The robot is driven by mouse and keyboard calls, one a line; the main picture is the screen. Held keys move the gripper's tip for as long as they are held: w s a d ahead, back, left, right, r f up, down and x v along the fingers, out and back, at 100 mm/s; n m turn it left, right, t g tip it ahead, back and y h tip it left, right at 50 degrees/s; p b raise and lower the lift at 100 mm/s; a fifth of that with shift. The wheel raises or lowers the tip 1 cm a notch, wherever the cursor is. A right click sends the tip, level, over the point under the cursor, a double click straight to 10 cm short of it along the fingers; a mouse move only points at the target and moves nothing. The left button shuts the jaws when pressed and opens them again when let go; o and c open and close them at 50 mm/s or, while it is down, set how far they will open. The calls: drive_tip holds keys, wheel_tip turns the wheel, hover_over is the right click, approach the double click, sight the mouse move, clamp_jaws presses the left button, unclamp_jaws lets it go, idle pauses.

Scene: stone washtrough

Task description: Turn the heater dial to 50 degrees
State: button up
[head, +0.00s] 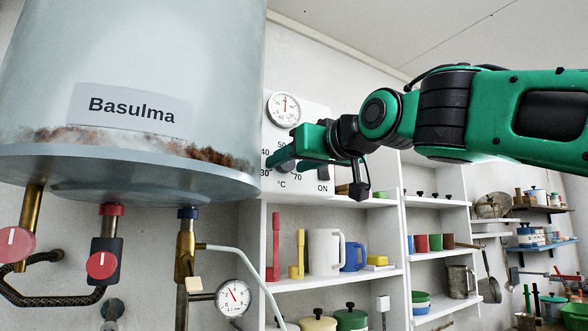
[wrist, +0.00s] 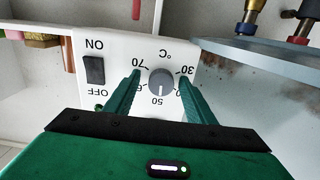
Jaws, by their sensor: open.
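The heater dial (wrist: 161,80) is a round grey knob on a white control panel (wrist: 205,58), upside down in the wrist view. A pale mark on the knob appears to point towards 50. The scale shows 30, 50 and 70; the fingers partly cover 40 and 60. My gripper (wrist: 160,76) is open, with one green finger on each side of the dial and visible gaps between. In the head view my gripper (head: 277,158) is in front of the panel (head: 318,112) and hides the dial.
A black ON/OFF switch (wrist: 95,70) is beside the dial. A round gauge (head: 284,108) is above it. The large grey boiler (head: 140,60) stands close on the left, with red-knobbed valves (head: 102,265) below. Shelves with jugs (head: 325,252) are underneath the panel.

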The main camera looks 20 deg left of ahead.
drive_tip(key=c, duration=1.1)
drive_tip(key=shift+m, duration=0.4)
drive_tip(key=o, duration=1.1)
drive_tip(key=v, duration=1)
drive_tip(key=shift+s+d, duration=0.2)
drive_tip(key=shift+d, duration=0.15)
